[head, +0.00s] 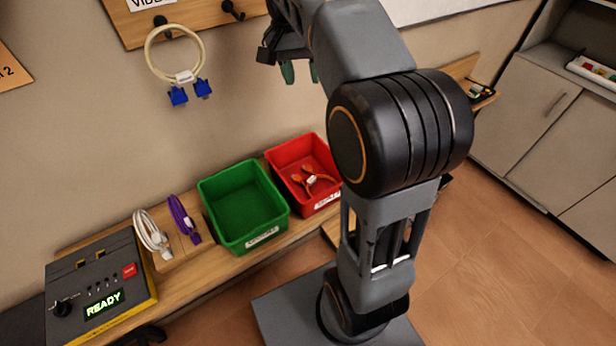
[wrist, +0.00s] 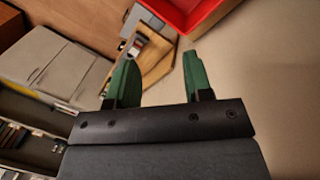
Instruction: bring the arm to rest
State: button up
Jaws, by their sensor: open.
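My gripper (head: 300,72) is raised in front of the wall, partly hidden behind my own arm in the head view. In the wrist view its two green fingers (wrist: 159,85) stand apart with nothing between them. My arm is bent, its big black joint in the middle of the head view. No object is held.
A green bin (head: 243,210) stands empty on the wooden bench beside a red bin (head: 305,170) holding orange-handled pliers (head: 313,178). A console reading READY (head: 100,285) sits at the left. A cable with blue plugs (head: 180,75) hangs from a hook. Cabinets (head: 540,110) stand right.

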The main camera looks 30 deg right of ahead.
dwell(0.6)
notch_tip(320, 180, down, 7)
jog(key=a+n+t, duration=0.1)
jog(key=n+t, duration=0.1)
jog(key=n, duration=0.2)
jog(key=s+a+f+n+t+y, duration=0.1)
jog(key=s+a+f+t, duration=0.1)
jog(key=s, duration=0.4)
jog(key=s+a+f+n+t, duration=0.1)
jog(key=s+a+f+n, duration=0.1)
jog(key=s+f, duration=0.3)
jog(key=shift+s+a+n+t+y, duration=0.3)
jog(key=shift+s+a+t+y, duration=0.1)
jog(key=shift+s+a, duration=0.55)
jog(key=shift+s+d+f, duration=0.1)
jog(key=shift+d, duration=0.05)
